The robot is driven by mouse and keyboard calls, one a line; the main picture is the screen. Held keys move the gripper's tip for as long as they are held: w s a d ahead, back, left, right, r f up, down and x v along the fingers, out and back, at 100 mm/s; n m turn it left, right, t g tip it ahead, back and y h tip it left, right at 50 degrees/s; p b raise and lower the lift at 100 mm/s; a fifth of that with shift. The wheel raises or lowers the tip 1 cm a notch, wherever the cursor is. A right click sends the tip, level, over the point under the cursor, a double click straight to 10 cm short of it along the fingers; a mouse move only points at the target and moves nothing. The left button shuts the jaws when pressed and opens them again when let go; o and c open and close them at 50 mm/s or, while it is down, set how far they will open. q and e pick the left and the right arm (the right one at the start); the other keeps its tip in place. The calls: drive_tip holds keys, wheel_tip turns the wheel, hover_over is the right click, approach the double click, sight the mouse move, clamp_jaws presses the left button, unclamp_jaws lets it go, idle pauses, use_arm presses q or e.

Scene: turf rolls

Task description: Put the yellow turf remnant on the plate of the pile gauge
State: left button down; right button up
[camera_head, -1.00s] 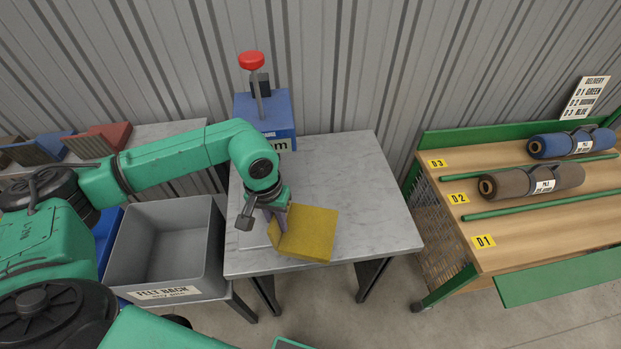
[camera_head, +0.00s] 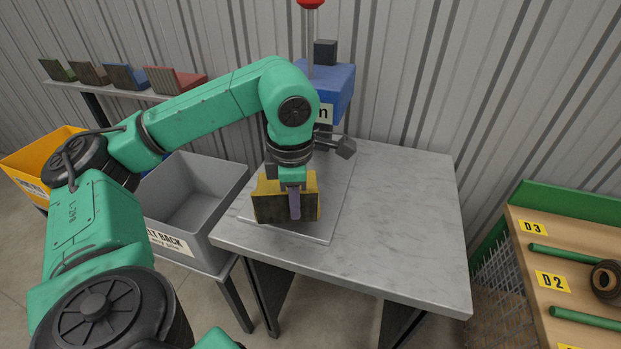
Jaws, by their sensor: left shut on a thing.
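The yellow turf remnant (camera_head: 269,207) is held by my left gripper (camera_head: 293,200), which is shut on it. The remnant stands on edge, its broad face turned towards me. It is over the front part of the pile gauge's pale grey plate (camera_head: 332,212); I cannot tell whether its lower edge touches the plate. The pile gauge's blue body (camera_head: 335,88) stands at the back of the plate, partly hidden by my left arm, with a red knob (camera_head: 311,3) at the top edge of the view. My right gripper is not in view.
A grey table (camera_head: 410,225) bears the gauge, and its right side is clear. A grey bin (camera_head: 205,200) and a yellow bin (camera_head: 38,160) stand left. Turf samples (camera_head: 125,76) line a shelf at the back left. A wooden rack (camera_head: 570,240) stands right.

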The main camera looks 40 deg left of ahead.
sight(314, 175)
use_arm(q)
drive_tip(key=w+a, duration=0.1)
drive_tip(key=w, duration=0.2)
drive_tip(key=w+a+p, duration=0.1)
drive_tip(key=w, duration=0.3)
drive_tip(key=w+a+p, duration=0.1)
drive_tip(key=w+a, duration=0.1)
drive_tip(key=w, duration=0.2)
drive_tip(key=shift+w, duration=0.15)
wheel_tip(314, 175, down, 3)
drive_tip(key=shift+r+p, duration=0.1)
drive_tip(key=shift+p, duration=0.25)
drive_tip(key=shift+f, duration=0.4)
drive_tip(key=shift+f, duration=0.15)
drive_tip(key=c, duration=0.9)
unclamp_jaws()
